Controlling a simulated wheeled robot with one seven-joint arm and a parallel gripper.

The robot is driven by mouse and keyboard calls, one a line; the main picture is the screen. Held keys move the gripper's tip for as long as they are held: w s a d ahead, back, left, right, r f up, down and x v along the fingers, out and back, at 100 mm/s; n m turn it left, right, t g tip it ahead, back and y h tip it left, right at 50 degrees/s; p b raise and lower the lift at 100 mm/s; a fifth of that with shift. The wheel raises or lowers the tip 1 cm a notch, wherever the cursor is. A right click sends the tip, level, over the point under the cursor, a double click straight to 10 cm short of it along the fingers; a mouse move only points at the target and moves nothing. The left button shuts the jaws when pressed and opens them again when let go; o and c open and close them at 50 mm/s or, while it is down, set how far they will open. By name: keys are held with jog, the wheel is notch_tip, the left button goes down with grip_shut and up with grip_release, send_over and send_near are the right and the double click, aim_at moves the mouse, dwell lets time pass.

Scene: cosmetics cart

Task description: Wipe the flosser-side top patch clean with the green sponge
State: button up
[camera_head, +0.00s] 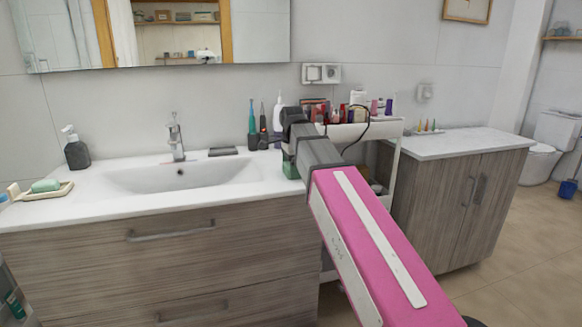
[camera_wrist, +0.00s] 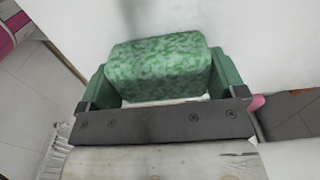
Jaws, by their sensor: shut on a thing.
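My gripper (camera_wrist: 162,75) is shut on the mottled green sponge (camera_wrist: 158,62), with a dark green finger at each side of it. The sponge faces a white surface (camera_wrist: 268,50); I cannot tell whether it touches. In the head view my gripper (camera_head: 292,168) points down at the right end of the white sink counter (camera_head: 110,218), and a green part shows below the arm. The tall white flosser (camera_head: 277,112) stands just behind it. A faint grey smudge (camera_wrist: 128,14) shows above the sponge in the wrist view; I cannot tell whether it is the patch or a shadow.
Teal and black toothbrushes (camera_head: 252,120) stand left of the flosser. A cart (camera_head: 385,125) full of cosmetics is right of the counter, partly behind my arm. The sink basin (camera_head: 185,177), a soap dispenser (camera_head: 75,150) and a soap dish (camera_head: 45,192) are to the left.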

jog(key=shift+s+d+f, duration=0.1)
jog(key=shift+s+d, duration=0.2)
jog(key=shift+s, duration=0.65)
jog(key=shift+s+d, duration=0.25)
jog(key=shift+s, duration=0.7)
jog(key=shift+r, duration=3.5)
jog(key=shift+w, duration=0.1)
